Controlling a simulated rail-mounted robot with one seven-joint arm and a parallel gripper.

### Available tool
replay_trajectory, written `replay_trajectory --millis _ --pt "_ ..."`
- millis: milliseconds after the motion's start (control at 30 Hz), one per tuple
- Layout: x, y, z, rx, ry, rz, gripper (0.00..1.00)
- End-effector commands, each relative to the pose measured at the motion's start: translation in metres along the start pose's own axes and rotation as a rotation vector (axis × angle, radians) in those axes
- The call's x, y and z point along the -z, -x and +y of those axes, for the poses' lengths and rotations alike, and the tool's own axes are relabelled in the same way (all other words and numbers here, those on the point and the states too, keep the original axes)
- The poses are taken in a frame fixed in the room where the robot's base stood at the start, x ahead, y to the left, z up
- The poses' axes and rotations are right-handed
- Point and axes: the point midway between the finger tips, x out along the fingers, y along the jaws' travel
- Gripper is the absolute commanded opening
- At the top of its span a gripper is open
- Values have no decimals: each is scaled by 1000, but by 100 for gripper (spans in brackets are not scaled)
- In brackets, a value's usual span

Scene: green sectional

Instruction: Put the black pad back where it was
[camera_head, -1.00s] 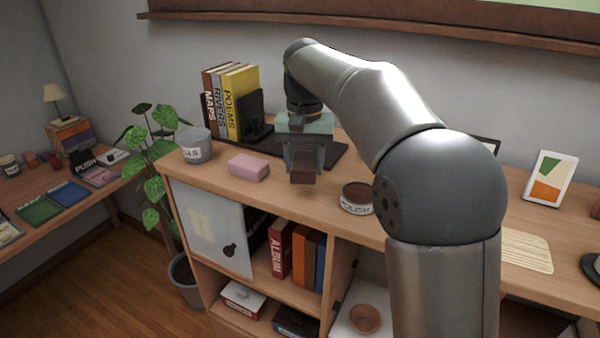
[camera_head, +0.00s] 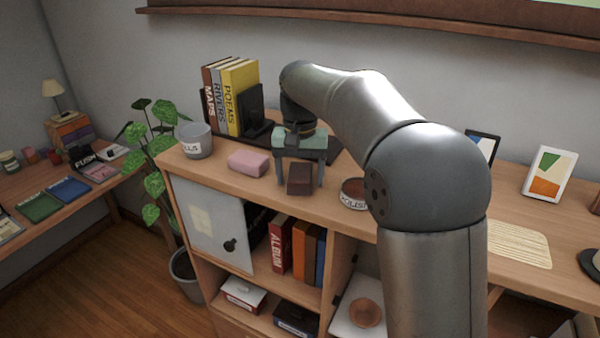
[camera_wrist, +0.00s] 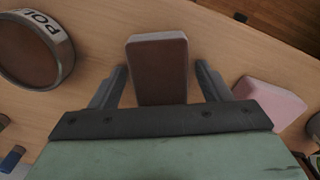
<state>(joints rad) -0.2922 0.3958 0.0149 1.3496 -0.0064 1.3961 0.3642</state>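A dark, reddish-brown block (camera_head: 300,179) lies on the wooden cabinet top near its front edge. I cannot tell whether it is the black pad; it looks brown with a paler edge in the wrist view (camera_wrist: 160,70). My gripper (camera_head: 300,183) is above the cabinet top with its fingers on either side of this block. The wrist view shows gaps between the block and both fingers, so my gripper (camera_wrist: 163,88) is open.
A pink block (camera_head: 248,163) lies left of my gripper, and a grey cup (camera_head: 196,142) stands further left. A round polish tin (camera_head: 353,194) is to the right. Upright books (camera_head: 236,98) and a black bookend (camera_head: 254,108) stand behind. The cabinet's front edge is close.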

Motion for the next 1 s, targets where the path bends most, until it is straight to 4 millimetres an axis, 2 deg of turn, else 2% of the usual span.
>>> replay_trajectory --millis 200,333,800,1000 --pt "0 1 0 0 0 0 71" --pt "1 11 0 1 0 3 71" --pt "1 104 0 1 0 2 71" --pt "1 122 0 0 0 1 71"
